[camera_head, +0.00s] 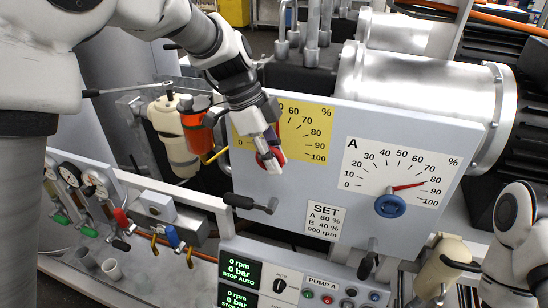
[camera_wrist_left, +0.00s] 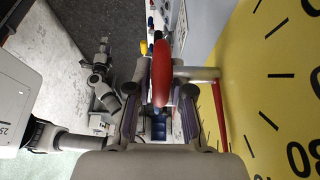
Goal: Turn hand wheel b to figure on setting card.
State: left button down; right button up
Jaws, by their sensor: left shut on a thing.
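The yellow dial (camera_head: 308,130), with figures up to 100 %, is on the grey panel. Its red hand wheel (camera_head: 277,153) is mostly hidden behind my left gripper (camera_head: 268,158). In the wrist view the red wheel (camera_wrist_left: 161,75) is seen edge-on between the fingers of my left gripper (camera_wrist_left: 162,80), which is shut on it. A red pointer (camera_wrist_left: 220,115) stands beside the yellow dial face (camera_wrist_left: 265,60); its reading cannot be told. The setting card (camera_head: 325,219) reads A 80 %, B 40 %, 900 rpm. My right gripper is not in view.
White dial A (camera_head: 400,165) has a blue wheel (camera_head: 390,206) and a red pointer between 80 and 90. A black-handled lever (camera_head: 250,204) sticks out below the yellow dial. An orange container (camera_head: 195,130) hangs at its left. The pump control panel (camera_head: 300,280) is below.

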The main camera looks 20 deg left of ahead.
pick_arm(q)
jog(key=h+b, duration=0.1)
jog(key=b, duration=0.1)
jog(key=f+h+b, duration=0.1)
jog(key=h+b, duration=0.1)
jog(key=b, duration=0.1)
jog(key=shift+a+b, duration=0.1)
jog(key=shift+b, duration=0.2)
jog(key=shift+r+h, duration=0.25)
jog(key=shift+h, duration=0.15)
jog(key=shift+r, duration=0.25)
jog(key=c, duration=1)
grip_release()
jog(key=shift+c, duration=0.2)
jog(key=shift+r, duration=0.1)
jog(key=v, duration=1.1)
jog(key=shift+w+a+r, duration=0.2)
jog(key=shift+a+r, duration=0.05)
